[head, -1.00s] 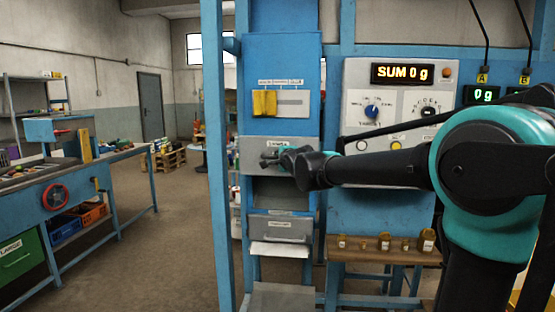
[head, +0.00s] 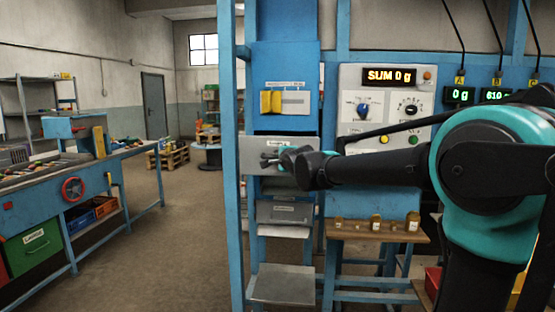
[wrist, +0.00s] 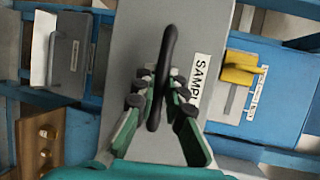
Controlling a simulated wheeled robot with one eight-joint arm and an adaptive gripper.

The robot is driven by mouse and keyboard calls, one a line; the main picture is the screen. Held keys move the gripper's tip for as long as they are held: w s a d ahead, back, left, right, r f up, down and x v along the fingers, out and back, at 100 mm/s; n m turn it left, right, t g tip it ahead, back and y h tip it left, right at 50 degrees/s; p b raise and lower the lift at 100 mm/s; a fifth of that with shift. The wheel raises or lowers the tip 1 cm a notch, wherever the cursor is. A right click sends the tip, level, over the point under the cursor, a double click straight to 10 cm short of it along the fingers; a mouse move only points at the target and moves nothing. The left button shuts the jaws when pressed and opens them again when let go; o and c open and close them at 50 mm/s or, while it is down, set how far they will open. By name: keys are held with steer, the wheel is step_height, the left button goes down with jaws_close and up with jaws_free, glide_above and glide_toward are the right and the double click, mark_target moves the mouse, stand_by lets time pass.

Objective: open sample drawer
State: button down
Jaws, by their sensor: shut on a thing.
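The sample drawer (head: 256,147) is a grey metal front in the blue frame, and in the wrist view its face (wrist: 139,45) bears a label reading "SAMPL". Its top edge shows dark gaps behind it in the head view, so it stands out from the frame. A black bar handle (wrist: 167,65) crosses the face in the wrist view. My gripper (head: 272,160) is at the drawer front in the head view. In the wrist view its fingers (wrist: 160,89) are closed around the handle, one on each side. The drawer's inside is hidden.
A yellow slider (head: 271,101) sits above the drawer. A second grey drawer front (head: 284,212) and a metal tray (head: 283,284) are below. A control panel (head: 392,104) reads "SUM 0 g". A small wooden bench (head: 372,232) holds several jars.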

steer(key=c, duration=1.6)
jaws_free()
steer(key=shift+o, duration=0.2)
steer(key=v, duration=1.2)
steer(key=shift+d+f, duration=0.1)
steer(key=s+d+f+n+g+h, duration=0.35)
steer(key=d+f, duration=0.55)
steer(key=f, duration=0.4)
steer(key=s+d+f+n+g+h, duration=0.2)
steer(key=s+d+f+n, duration=0.25)
steer(key=d+f, duration=0.6)
steer(key=s+d+f+n+g, duration=0.2)
steer(key=s+f+n, duration=0.1)
steer(key=s+f, duration=0.6)
steer(key=s+d+f+n+g, duration=0.2)
steer(key=s+f+n+g, duration=0.1)
steer(key=s+f, duration=0.6)
steer(key=shift+s+d+n, duration=0.35)
steer(key=shift+s+n, duration=0.05)
steer(key=shift+s, duration=0.15)
